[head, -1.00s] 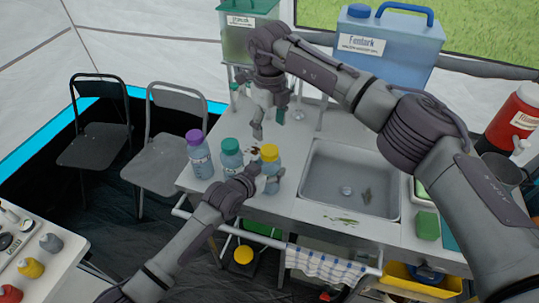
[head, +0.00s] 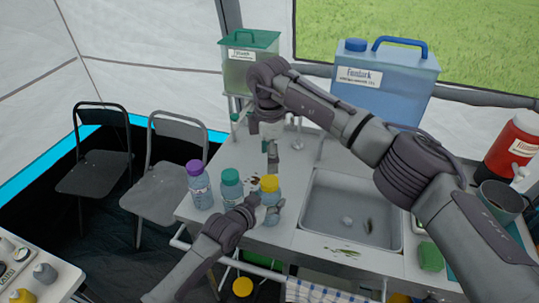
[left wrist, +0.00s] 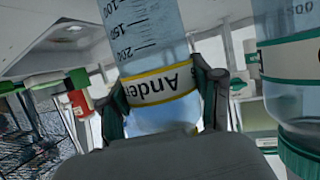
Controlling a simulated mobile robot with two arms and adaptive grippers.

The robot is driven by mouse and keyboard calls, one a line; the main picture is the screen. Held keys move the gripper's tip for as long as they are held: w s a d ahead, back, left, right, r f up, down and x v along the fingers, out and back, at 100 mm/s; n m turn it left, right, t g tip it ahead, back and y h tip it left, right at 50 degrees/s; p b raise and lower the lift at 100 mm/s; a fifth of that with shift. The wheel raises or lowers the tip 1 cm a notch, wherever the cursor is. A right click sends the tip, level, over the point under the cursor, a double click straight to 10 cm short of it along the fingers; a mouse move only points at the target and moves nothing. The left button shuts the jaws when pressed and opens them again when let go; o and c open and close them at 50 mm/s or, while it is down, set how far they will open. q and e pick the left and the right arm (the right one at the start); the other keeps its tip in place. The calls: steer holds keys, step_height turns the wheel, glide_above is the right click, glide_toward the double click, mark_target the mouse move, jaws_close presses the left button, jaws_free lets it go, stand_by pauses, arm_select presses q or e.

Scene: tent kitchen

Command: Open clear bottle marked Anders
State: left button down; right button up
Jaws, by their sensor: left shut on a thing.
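The clear bottle marked Anders (head: 270,193) has a yellow cap (head: 269,183) and stands upright at the front of the counter. Its yellow-edged label, reading "Ander", shows in the left wrist view (left wrist: 160,86), where the picture is upside down. My left gripper (head: 262,208) is shut on the bottle's body from the front left; its fingers lie on both sides of the label (left wrist: 165,95). My right gripper (head: 270,153) points down just above and behind the yellow cap, apart from it. Its finger opening is seen edge-on and is unclear.
A green-capped bottle (head: 231,189) stands close to the left of the Anders bottle, with a purple-capped bottle (head: 199,186) beyond it. The sink (head: 346,240) is at the right. Green (head: 250,68) and blue (head: 375,88) water containers stand behind.

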mark_target(269, 181)
steer(key=m, duration=0.5)
arm_select(q)
steer(key=shift+f, duration=0.1)
arm_select(e)
steer(key=shift+f+m, duration=0.15)
steer(key=shift+m, duration=0.25)
steer(key=shift+f, duration=3.9)
